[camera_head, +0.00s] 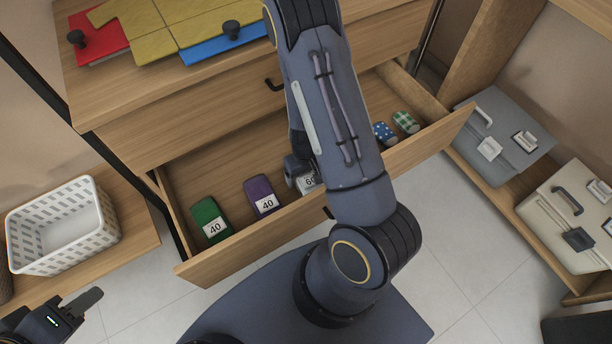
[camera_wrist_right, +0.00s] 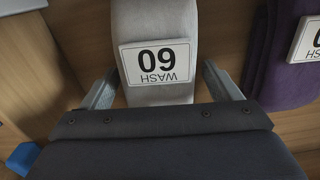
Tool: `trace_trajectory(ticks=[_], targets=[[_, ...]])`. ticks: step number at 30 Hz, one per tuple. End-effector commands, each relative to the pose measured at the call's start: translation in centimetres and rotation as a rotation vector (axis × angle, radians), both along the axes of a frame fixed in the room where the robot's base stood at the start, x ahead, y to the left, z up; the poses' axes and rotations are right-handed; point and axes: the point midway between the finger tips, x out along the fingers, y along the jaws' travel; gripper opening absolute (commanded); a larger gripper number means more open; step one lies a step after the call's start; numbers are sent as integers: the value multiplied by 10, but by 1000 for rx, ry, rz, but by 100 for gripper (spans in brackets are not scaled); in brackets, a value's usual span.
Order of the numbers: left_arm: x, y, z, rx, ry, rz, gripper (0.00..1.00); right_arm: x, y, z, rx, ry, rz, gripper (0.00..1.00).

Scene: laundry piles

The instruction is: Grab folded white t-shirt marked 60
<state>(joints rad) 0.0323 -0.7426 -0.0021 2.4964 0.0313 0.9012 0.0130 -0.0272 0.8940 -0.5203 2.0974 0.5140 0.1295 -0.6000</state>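The folded white t-shirt (camera_wrist_right: 157,25) lies in the open drawer with a label reading 60 and WASH, upside down in the right wrist view. In the head view only a bit of it, with its label (camera_head: 308,182), shows beside my right arm. My right gripper (camera_wrist_right: 161,86) is open, with one finger on each side of the shirt's near end and small gaps to both. In the head view my right gripper (camera_head: 297,170) is mostly hidden by its own arm. My left gripper (camera_head: 84,302) is at the lower left, away from the drawer; its opening is unclear.
Purple (camera_head: 262,196) and green (camera_head: 211,221) folded shirts marked 40 lie left of the white one. Blue dotted (camera_head: 384,133) and green checked (camera_head: 405,122) rolls lie right. A white basket (camera_head: 62,228) stands left; grey (camera_head: 503,135) and cream (camera_head: 570,215) cases stand right.

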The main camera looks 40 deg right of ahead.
Motion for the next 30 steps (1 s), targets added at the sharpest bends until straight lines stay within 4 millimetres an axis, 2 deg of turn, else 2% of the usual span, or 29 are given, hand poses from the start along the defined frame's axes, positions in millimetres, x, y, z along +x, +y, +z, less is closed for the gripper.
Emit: trace_trajectory(ticks=[1, 9, 17, 30], targets=[[0, 0, 0, 0, 0, 0, 36, 0, 0, 0, 0, 0, 0, 77], [0, 0, 0, 0, 0, 0, 36, 0, 0, 0, 0, 0, 0, 44], [0, 0, 4, 0, 0, 0, 36, 1, 0, 6, 0, -1, 1, 44], [0, 0, 46, 0, 0, 0, 36, 1, 0, 87, 1, -2, 1, 44]])
